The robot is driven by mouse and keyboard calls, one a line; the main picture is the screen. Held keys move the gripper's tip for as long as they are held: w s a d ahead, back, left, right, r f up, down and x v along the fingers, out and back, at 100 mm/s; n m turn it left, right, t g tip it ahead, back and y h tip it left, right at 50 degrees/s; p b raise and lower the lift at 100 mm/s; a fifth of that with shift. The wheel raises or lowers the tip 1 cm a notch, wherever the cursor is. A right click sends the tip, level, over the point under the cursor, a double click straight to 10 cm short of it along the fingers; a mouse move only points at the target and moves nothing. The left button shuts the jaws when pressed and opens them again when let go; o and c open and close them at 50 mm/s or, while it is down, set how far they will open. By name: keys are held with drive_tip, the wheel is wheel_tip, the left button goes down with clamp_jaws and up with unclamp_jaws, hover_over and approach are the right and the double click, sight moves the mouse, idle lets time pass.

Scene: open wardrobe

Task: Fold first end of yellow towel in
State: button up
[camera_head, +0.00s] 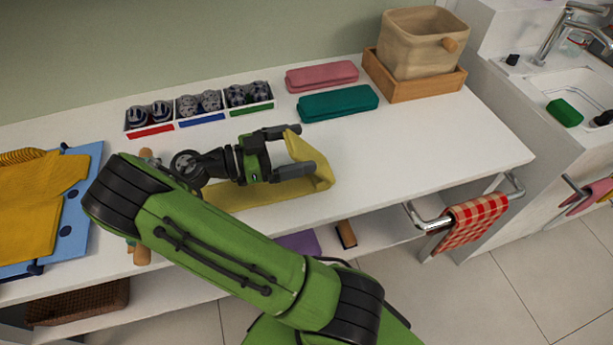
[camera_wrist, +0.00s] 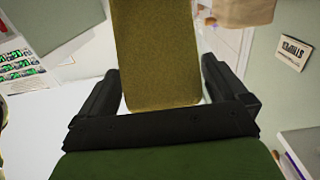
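The yellow towel (camera_head: 245,194) lies along the counter top, partly hidden behind my arm. Its right end is bent up and stands off the counter as a tilted flap. My gripper (camera_head: 302,152) is at this raised end, with one finger on each side of the flap. The fingers are far apart, about the towel's width, and appear closed on its side edges. In the wrist view the towel (camera_wrist: 157,55) fills the space between the fingers of my gripper (camera_wrist: 160,85), with only thin gaps beside it near the palm.
A beige basket (camera_head: 415,45) in a wooden tray (camera_head: 430,88) stands at back right. Sectioned boxes (camera_head: 200,105) line the back. Yellow clothing (camera_head: 35,205) lies on a blue board at left. Counter to the right is clear.

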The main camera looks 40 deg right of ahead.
drive_tip(key=shift+f, duration=0.1)
idle(0.4)
wheel_tip(320, 180, up, 9)
drive_tip(key=p, duration=0.7)
drive_tip(key=shift+r, duration=0.2)
drive_tip(key=shift+f, duration=0.1)
idle(1.1)
